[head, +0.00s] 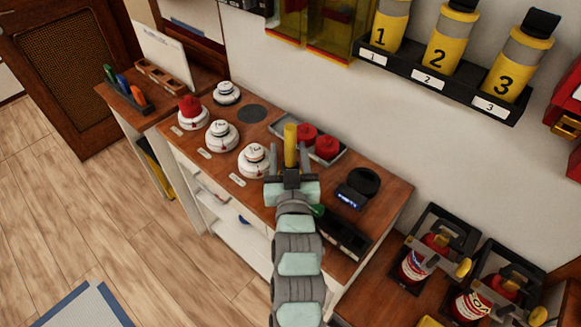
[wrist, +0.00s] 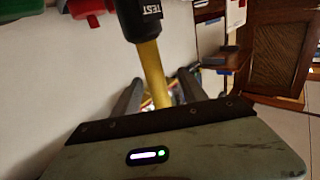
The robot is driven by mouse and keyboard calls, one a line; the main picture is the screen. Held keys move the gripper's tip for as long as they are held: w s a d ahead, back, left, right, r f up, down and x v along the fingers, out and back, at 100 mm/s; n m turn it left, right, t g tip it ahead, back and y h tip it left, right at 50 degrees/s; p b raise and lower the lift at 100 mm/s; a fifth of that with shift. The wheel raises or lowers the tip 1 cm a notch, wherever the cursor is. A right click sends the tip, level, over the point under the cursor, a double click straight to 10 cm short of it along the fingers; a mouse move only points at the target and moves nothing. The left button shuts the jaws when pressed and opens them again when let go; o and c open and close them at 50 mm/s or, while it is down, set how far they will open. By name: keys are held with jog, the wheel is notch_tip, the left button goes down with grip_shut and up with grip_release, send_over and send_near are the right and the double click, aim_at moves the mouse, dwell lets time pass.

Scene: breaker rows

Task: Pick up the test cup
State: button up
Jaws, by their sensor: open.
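The test cup shows in the wrist view as a black cup (wrist: 138,18) marked TEST on a yellow handle (wrist: 151,72). The handle runs down between the fingers of my gripper (wrist: 158,97). In the head view the yellow handle (head: 290,146) stands up between the two fingers of my gripper (head: 289,166), above the wooden counter. My gripper is open around the handle. Whether a finger touches it, I cannot tell.
White detectors (head: 222,135) and a red-topped one (head: 191,112) stand left on the counter (head: 185,147). A grey tray (head: 340,157) with red round pieces lies behind my gripper. A black device (head: 358,190) is to the right. Numbered yellow canisters (head: 448,47) hang on the wall.

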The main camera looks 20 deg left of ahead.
jog(key=x, duration=0.2)
jog(key=p+x, duration=0.1)
jog(key=x, duration=0.2)
jog(key=shift+w+d+f, duration=0.1)
jog(key=shift+d+f, duration=0.05)
jog(key=shift+d, duration=0.1)
grip_shut()
dwell(1.2)
